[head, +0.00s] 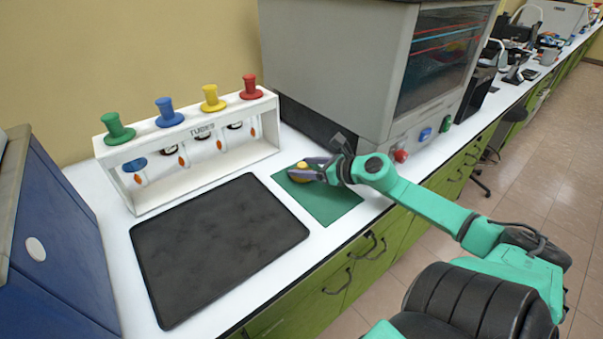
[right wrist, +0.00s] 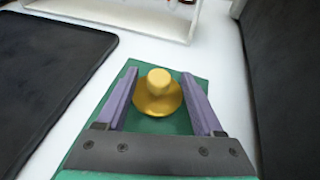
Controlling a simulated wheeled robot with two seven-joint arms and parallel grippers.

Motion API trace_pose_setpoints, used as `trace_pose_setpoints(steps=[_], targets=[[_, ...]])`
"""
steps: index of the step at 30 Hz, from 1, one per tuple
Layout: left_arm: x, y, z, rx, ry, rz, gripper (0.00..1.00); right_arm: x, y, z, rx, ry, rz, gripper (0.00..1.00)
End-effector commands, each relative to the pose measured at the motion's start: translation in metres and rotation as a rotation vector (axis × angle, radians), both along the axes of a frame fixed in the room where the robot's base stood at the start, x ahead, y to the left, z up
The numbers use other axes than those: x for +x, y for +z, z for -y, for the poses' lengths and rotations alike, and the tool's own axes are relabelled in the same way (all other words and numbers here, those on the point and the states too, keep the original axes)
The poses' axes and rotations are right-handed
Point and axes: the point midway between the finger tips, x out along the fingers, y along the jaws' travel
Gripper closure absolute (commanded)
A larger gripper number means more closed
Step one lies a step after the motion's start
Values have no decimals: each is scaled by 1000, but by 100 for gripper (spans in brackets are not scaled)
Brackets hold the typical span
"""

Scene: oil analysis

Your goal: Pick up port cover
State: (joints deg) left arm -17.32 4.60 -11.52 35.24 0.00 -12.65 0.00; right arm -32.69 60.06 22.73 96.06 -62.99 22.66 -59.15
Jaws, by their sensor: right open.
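The port cover (right wrist: 158,95) is a yellow, round, knobbed piece on a green mat (right wrist: 192,75). In the head view the cover (head: 301,168) shows partly, with my right gripper beside it on the mat (head: 330,203). My right gripper (head: 318,168) is open. In the right wrist view its two purple fingers (right wrist: 161,90) stand on either side of the cover, with gaps visible between fingers and cover. The left gripper is not in view.
A white rack (head: 197,182) holds tubes with green, blue, yellow and red caps. A black mat (head: 215,240) lies left of the green one. A large grey machine (head: 335,60) stands behind, and a blue box (head: 60,245) at left.

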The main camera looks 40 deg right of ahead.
Motion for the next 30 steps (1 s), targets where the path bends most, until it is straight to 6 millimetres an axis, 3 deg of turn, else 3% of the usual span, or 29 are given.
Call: trace_pose_setpoints(steps=[6, 15, 16, 21, 30], targets=[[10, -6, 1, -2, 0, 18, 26, 30, -12, -8, 0, 0, 5, 31], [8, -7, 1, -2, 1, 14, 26, 35, -15, -10, 0, 0, 0, 31], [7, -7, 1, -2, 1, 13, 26, 35, -15, -10, 0, 0, 0, 39], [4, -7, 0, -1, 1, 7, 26, 35, -15, -10, 0, 1, 0, 100], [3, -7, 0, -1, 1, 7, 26, 35, -14, -10, 0, 1, 0, 100]])
